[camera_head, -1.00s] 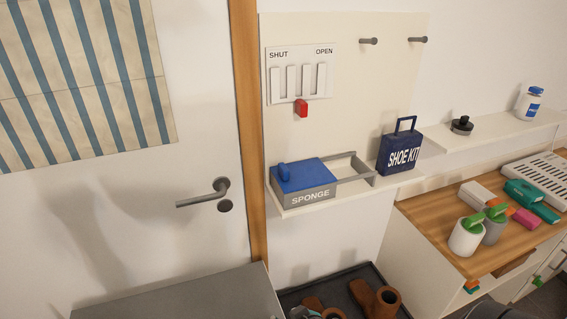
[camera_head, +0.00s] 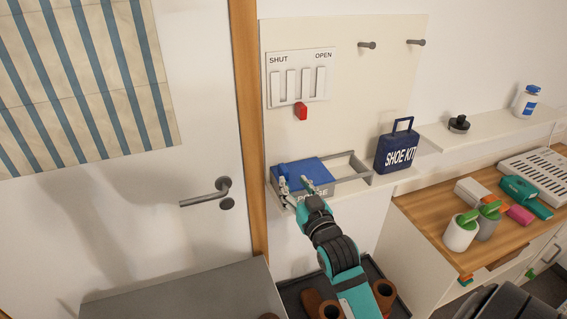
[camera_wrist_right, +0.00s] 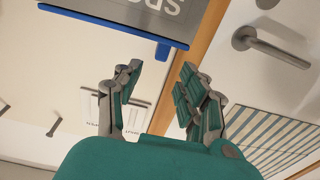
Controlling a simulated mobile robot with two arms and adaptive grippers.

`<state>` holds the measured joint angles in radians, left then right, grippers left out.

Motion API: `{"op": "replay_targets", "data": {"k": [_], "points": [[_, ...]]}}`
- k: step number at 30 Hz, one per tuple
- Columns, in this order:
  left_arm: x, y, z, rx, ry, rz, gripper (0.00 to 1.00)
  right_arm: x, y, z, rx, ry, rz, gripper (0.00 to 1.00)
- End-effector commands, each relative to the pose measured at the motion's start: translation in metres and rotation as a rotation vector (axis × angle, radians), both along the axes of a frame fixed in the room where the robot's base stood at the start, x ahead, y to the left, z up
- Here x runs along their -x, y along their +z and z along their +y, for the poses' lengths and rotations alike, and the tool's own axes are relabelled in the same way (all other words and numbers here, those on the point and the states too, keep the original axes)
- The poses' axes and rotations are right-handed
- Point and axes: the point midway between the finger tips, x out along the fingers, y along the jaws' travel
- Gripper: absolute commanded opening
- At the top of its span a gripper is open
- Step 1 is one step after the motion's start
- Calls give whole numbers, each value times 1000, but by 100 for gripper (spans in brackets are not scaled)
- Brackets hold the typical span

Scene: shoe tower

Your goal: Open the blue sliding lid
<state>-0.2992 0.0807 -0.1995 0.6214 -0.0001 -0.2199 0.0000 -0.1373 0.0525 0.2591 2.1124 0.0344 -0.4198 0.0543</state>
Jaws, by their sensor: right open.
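The blue sliding lid (camera_head: 305,172) lies over the grey box marked SPONGE (camera_head: 322,196) on the wall shelf. Bare rails (camera_head: 352,180) extend to its right. In the right wrist view the picture is turned over: the lid's edge (camera_wrist_right: 90,20) shows below the grey box (camera_wrist_right: 130,10), and its blue handle (camera_wrist_right: 163,49) sticks out. My right gripper (camera_head: 296,184) is open in front of the lid's left part and hides some of the box's front. In the wrist view its fingers (camera_wrist_right: 160,72) are apart, with the handle beyond the gap, not between them. My left gripper is not in view.
A blue SHOE KIT case (camera_head: 397,152) stands right of the rails. A door handle (camera_head: 208,194) is at left. Brown boots (camera_head: 386,293) stand in a tray below the shelf.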

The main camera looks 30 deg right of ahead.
Motion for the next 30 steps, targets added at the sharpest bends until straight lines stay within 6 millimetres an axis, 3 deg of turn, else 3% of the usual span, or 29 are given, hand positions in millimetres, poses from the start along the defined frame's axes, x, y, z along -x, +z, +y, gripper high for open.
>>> {"op": "replay_targets", "data": {"k": [6, 12, 25, 30], "points": [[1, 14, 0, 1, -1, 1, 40, -46, 3, -11, 0, 0, 0, 40], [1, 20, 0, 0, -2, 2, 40, -72, 1, -17, 0, 0, 1, 40], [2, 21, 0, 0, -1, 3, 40, -81, -1, -19, 0, 1, 1, 40], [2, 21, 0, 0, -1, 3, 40, -81, -1, -19, 0, 0, 1, 18]]}}
